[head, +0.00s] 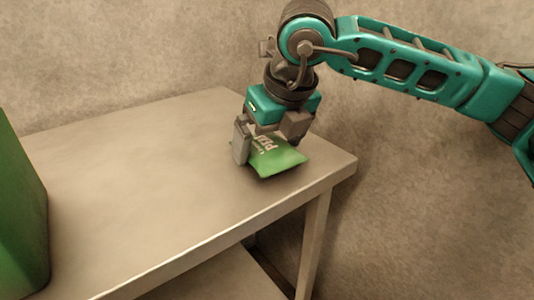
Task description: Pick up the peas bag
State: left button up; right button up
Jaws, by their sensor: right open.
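The green peas bag (276,161) with pale lettering lies on the metal table near its right end. My right gripper (265,150) points down over the bag from above. One finger is at the bag's left side and the other is above its far right part; the jaws are open. The gripper hides the bag's upper left part, and I cannot tell whether a finger touches it. My left gripper is not in view.
The metal table (130,170) is bare to the left of the bag, with a lower shelf (215,278) underneath. A large green object (18,215) stands at the left edge of the view. A rough beige wall (130,50) runs behind the table.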

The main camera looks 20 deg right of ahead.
jog(key=shift+w+f, duration=0.1)
jog(key=shift+f, duration=0.15)
jog(key=shift+c, duration=0.5)
jog(key=c, duration=0.7)
jog(key=shift+c, duration=0.8)
jog(key=shift+r, duration=0.2)
